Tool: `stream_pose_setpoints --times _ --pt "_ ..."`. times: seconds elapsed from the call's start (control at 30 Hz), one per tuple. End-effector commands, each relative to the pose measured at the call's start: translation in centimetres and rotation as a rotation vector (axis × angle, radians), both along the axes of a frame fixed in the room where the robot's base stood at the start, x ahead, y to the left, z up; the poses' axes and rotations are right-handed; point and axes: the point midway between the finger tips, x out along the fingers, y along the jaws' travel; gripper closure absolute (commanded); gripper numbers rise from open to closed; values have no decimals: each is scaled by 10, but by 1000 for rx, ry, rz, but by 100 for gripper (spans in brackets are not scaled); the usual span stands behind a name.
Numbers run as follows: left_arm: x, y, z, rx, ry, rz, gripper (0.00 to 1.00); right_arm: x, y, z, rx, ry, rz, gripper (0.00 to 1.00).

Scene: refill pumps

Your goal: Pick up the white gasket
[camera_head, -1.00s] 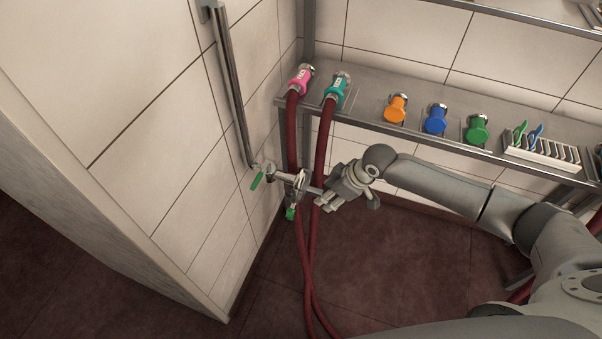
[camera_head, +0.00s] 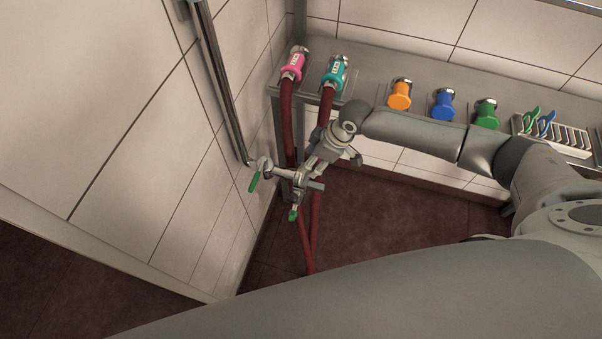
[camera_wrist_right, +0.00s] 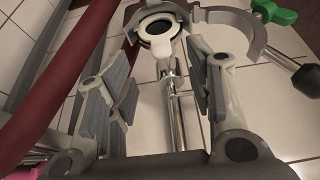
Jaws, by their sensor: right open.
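The white gasket (camera_wrist_right: 164,46) shows in the right wrist view as a pale ring with a small tab, at the dark round opening of a metal pipe end. My right gripper (camera_wrist_right: 163,75) is open, with its two fingers on either side of the view and the gasket beyond and between their tips. The fingers do not appear to touch it. In the head view my right gripper (camera_head: 305,170) is at the pipe fitting (camera_head: 285,173) by the wall, and the gasket cannot be made out there. My left gripper is not in view.
An open metal clamp (camera_wrist_right: 258,38) with a green handle (camera_wrist_right: 275,12) hangs beside the pipe end. Dark red hoses (camera_head: 287,125) run close by. A shelf (camera_head: 375,70) holds orange, blue and green caps and a rack. A vertical pipe (camera_head: 222,85) runs along the wall.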

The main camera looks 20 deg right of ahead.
Motion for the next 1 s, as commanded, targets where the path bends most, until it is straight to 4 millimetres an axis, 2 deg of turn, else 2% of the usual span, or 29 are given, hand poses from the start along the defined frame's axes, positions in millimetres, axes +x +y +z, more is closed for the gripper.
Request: stream_pose_setpoints --times 0.07,0.17,0.4,0.47,0.7,0.97,1.0 --pt "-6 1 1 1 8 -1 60 1 2 -5 0 0 -1 52" --pt "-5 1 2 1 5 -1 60 2 4 -8 0 0 0 52" --pt "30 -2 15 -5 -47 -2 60 6 16 -28 0 1 0 52" --pt "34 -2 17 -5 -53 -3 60 7 19 -34 -1 1 0 52" --pt "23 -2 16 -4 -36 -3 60 11 24 -52 -1 -1 0 52" --pt "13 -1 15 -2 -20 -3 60 12 23 -53 0 0 -1 52" --pt "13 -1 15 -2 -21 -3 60 12 23 -53 0 0 -1 56"
